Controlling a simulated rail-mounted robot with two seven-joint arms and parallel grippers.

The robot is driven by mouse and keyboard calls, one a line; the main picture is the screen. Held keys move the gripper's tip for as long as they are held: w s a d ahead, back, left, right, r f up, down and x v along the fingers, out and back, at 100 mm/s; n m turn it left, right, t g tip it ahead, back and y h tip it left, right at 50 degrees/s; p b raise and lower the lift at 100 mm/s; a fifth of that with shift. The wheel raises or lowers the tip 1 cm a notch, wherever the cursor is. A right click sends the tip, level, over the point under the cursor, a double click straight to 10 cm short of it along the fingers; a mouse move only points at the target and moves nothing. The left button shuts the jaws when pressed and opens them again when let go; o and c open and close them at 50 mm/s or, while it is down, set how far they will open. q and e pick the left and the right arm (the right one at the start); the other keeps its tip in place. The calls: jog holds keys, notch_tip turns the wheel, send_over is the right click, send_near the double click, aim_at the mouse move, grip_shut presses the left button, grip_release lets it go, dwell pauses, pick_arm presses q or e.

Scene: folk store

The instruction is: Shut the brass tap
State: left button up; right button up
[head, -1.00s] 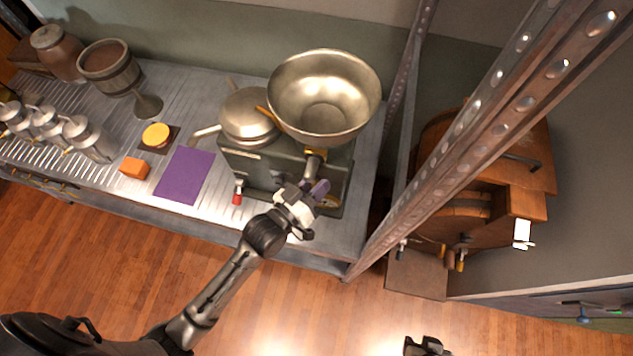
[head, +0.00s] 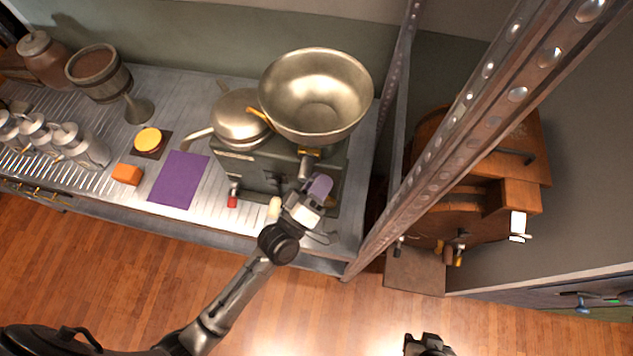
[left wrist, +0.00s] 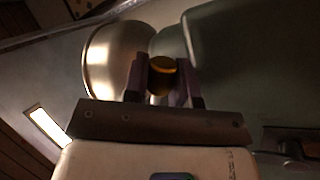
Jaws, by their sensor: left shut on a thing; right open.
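The brass tap (head: 309,153) sits under the front of a big metal bowl (head: 317,96) on a dark green machine (head: 262,163). A grey metal piece hangs just below it. My left gripper (head: 318,181) is at the front of the machine, its purple fingers pointing up toward the tap. In the left wrist view its fingers (left wrist: 162,82) are on either side of a round brass-coloured piece (left wrist: 162,65), and they are shut on it. The rest of the tap is hidden there. My right gripper (head: 426,344) is open and partly cut off at the bottom edge.
A purple mat (head: 180,180) lies left on the counter. A riveted metal post (head: 449,139) rises on the right, before a wooden barrel (head: 437,205).

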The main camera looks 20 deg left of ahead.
pick_arm(q)
jog(key=n, duration=0.2)
jog(key=r+n+t+y, duration=0.1)
jog(key=n+t+y, duration=0.1)
jog(key=n, duration=0.1)
jog(key=shift+d+r+n+b, duration=0.15)
jog(key=shift+d+n+b, duration=0.15)
jog(key=shift+b, duration=0.05)
jog(key=shift+r+n+t+y, duration=0.25)
jog(key=shift+n+y, duration=0.45)
jog(key=shift+n, duration=0.3)
jog(key=shift+r+n+t+y, duration=0.2)
jog(key=shift+n+y, duration=0.5)
jog(key=shift+n, duration=0.3)
jog(key=shift+r, duration=0.1)
jog(key=o, duration=0.9)
jog(key=shift+b+v, duration=1.05)
jog(key=shift+v, duration=5.8)
